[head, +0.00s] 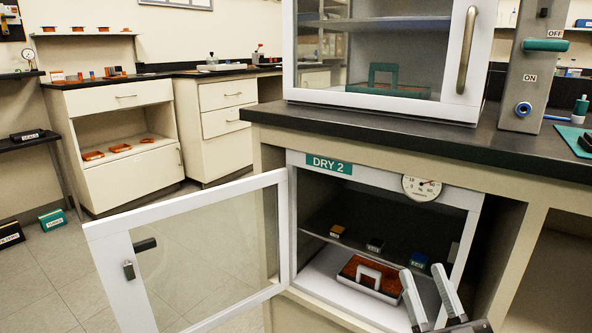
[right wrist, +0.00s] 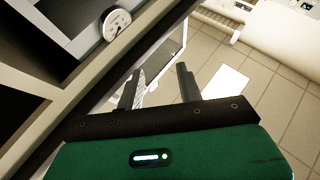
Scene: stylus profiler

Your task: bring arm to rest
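My right gripper (head: 422,270) is at the lower right of the head view, in front of the right side of the open DRY 2 cabinet (head: 300,222). Its two fingers stand apart with nothing visible between them. In the right wrist view the gripper (right wrist: 157,75) also shows both fingers spread and empty, with floor and part of the door behind. My left gripper is in neither view.
The cabinet's glass door (head: 205,195) stands open to the left. Inside are an orange-brown tray with a white handle (head: 358,268) and small blocks on a shelf, one blue (head: 419,260). A dark countertop (head: 420,143) overhangs, carrying a closed glass-fronted cabinet (head: 375,98).

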